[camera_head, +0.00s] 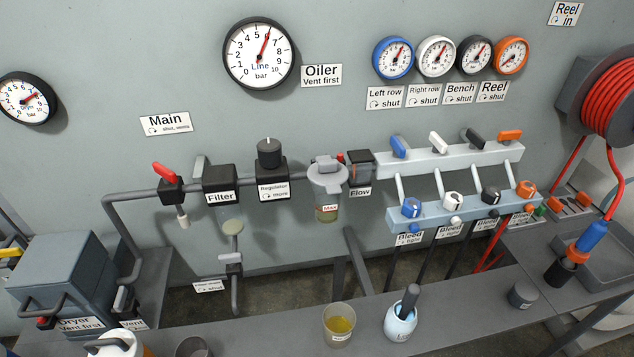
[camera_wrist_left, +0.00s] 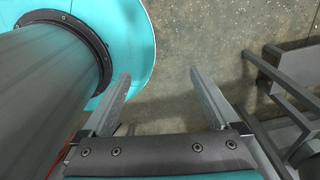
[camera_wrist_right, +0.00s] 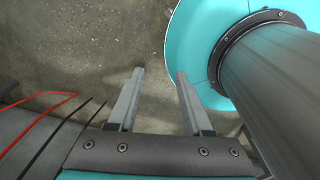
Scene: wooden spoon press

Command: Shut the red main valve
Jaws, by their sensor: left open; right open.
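The red main valve (camera_head: 165,171) is a small red lever on a dark valve body (camera_head: 171,190) at the left end of the grey pipe, under the sign "Main, shut, vents" (camera_head: 165,124). The lever is tilted, rising to the left. A pale fitting (camera_head: 183,220) hangs below the body. The big line gauge (camera_head: 258,54) above has its needle pointing up and slightly right. My left gripper (camera_wrist_left: 165,90) is open and empty in the left wrist view, over the floor. My right gripper (camera_wrist_right: 158,80) is open and empty in the right wrist view. Neither gripper shows in the head view.
The filter (camera_head: 219,181), regulator (camera_head: 271,165) and oiler (camera_head: 327,180) follow to the right on the pipe. The dryer box (camera_head: 64,276) stands at lower left. A cup of yellow liquid (camera_head: 339,324) and a pale blue pot (camera_head: 400,322) stand on the front bench (camera_head: 270,327).

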